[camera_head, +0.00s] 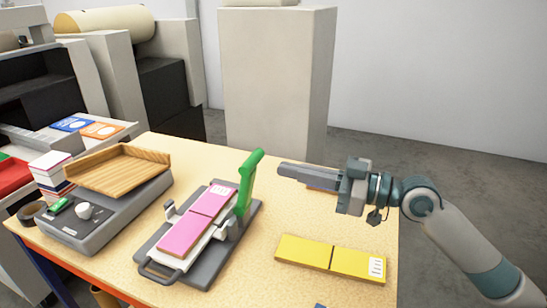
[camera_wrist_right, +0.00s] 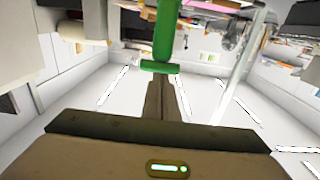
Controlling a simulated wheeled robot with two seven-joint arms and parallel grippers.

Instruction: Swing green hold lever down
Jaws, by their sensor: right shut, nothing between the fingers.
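The green hold lever (camera_head: 246,185) stands up, leaning slightly right at its top, on the right side of a dark grey base plate (camera_head: 203,272). Pink strips (camera_head: 196,222) lie on the device beside the lever. My right gripper (camera_head: 281,169) is shut and empty, its fingers pointing left just to the right of the lever's upper part. A small gap shows between the fingertips and the lever. In the right wrist view the green lever (camera_wrist_right: 166,32) with its crosswise grip lies just beyond the shut fingertips (camera_wrist_right: 167,82). My left gripper is not in view.
Yellow strips (camera_head: 331,258) lie on the tabletop (camera_head: 305,218) in front of my right arm. Another orange-yellow piece lies partly hidden beneath my gripper. A grey scale (camera_head: 105,222) with a wooden tray (camera_head: 118,168) stands at left. A pale cabinet (camera_head: 275,75) stands behind the table.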

